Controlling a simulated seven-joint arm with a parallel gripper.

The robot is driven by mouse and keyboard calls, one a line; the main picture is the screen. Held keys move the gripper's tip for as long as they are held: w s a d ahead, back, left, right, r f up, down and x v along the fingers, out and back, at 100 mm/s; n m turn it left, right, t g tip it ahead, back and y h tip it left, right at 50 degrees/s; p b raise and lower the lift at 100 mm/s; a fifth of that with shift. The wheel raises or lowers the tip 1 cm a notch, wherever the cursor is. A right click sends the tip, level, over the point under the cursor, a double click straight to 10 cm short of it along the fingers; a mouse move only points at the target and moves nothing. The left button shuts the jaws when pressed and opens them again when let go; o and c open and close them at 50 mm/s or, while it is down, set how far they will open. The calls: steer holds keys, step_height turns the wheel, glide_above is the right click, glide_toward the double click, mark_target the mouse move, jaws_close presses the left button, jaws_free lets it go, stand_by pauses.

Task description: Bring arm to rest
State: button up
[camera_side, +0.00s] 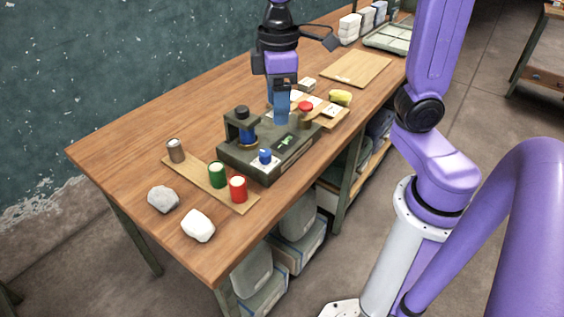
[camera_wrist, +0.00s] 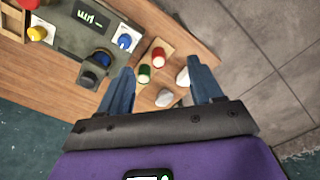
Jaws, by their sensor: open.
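My gripper (camera_side: 281,118) hangs above the wooden table (camera_side: 110,150), pointing down over the back part of a dark grey device (camera_side: 225,157). Its two blue fingers are apart in the wrist view (camera_wrist: 160,66), and nothing shows between them in its grip. The side view shows the fingers nearly edge-on, so their height above the device is hard to judge. The device has a lit display (camera_wrist: 93,17), a blue knob (camera_wrist: 125,41) on a white plate, and a dark upright part with a blue piece (camera_side: 247,134) in it.
A wooden strip (camera_side: 205,191) holds a green can (camera_side: 217,175), a red can (camera_side: 238,190) and a grey-brown can (camera_side: 176,150). Two rocks, grey (camera_side: 163,199) and white (camera_side: 198,225), lie at the front. A yellow item (camera_side: 340,97) and a red-topped item (camera_side: 306,106) stand behind the device.

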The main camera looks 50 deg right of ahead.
steer(key=s+d+f+n, duration=0.1)
steer(key=s+d+f, duration=0.1)
steer(key=s, duration=0.6)
steer(key=s+d+f+n, duration=0.2)
steer(key=s+f, duration=0.2)
steer(key=s, duration=0.3)
steer(key=shift+s+f, duration=0.35)
steer(key=shift+s, duration=0.05)
steer(key=shift+c, duration=0.4)
stand_by(1.0)
